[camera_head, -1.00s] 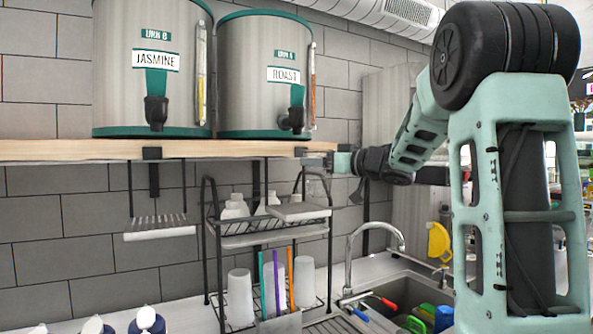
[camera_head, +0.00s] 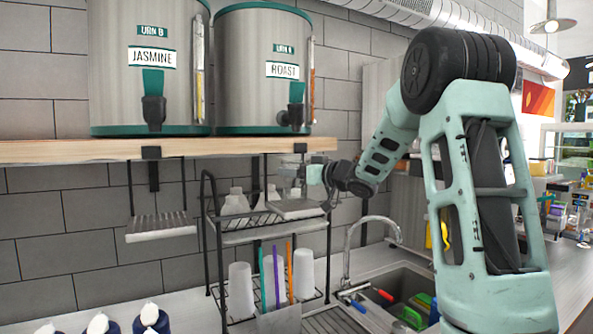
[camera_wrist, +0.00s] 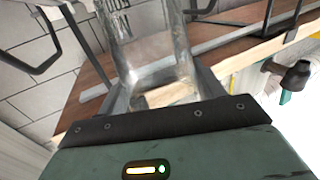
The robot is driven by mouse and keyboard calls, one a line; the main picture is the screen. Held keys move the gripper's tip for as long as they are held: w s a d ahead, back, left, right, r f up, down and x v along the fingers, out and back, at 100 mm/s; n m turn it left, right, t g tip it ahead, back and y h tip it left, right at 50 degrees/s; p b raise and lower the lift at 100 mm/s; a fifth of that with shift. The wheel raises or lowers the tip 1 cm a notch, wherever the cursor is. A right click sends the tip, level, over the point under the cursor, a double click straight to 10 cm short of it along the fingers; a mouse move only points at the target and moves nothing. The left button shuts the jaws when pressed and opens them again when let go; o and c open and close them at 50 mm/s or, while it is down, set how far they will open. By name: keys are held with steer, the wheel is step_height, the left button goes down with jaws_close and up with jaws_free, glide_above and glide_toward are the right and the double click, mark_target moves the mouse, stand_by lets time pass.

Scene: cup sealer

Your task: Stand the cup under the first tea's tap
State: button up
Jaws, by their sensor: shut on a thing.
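My gripper (camera_head: 306,173) is shut on a clear cup (camera_wrist: 150,45), whose wall shows between the fingers in the wrist view. In the head view the cup is faint and hard to make out, just below the shelf edge. The JASMINE urn (camera_head: 150,60) has a black tap (camera_head: 154,112), and the ROAST urn (camera_head: 262,70) has a black tap (camera_head: 292,115). A slatted drip tray (camera_head: 160,229) hangs below the JASMINE tap. Another tray (camera_head: 296,209) lies below the ROAST tap, close under my gripper. I cannot tell whether the cup touches it.
The wooden shelf (camera_head: 70,151) runs above the trays, and black hanger bars come down from it. A wire rack (camera_head: 208,240) holds white bottles, with white cups (camera_head: 240,290) and straws below. A sink with a curved faucet (camera_head: 372,222) is at the right.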

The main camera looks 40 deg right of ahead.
steer(key=shift+f, duration=0.1)
steer(key=shift+f, duration=0.1)
steer(key=o, duration=0.9)
steer(key=shift+s+d+r, duration=0.1)
steer(key=shift+s+r, duration=0.05)
steer(key=shift+r, duration=0.05)
steer(key=s+b, duration=0.1)
steer(key=s, duration=0.3)
steer(key=s+d+b, duration=0.1)
steer(key=s, duration=0.2)
steer(key=s+b, duration=0.2)
steer(key=s, duration=0.2)
steer(key=shift+s+d, duration=0.25)
steer(key=shift+s, duration=0.05)
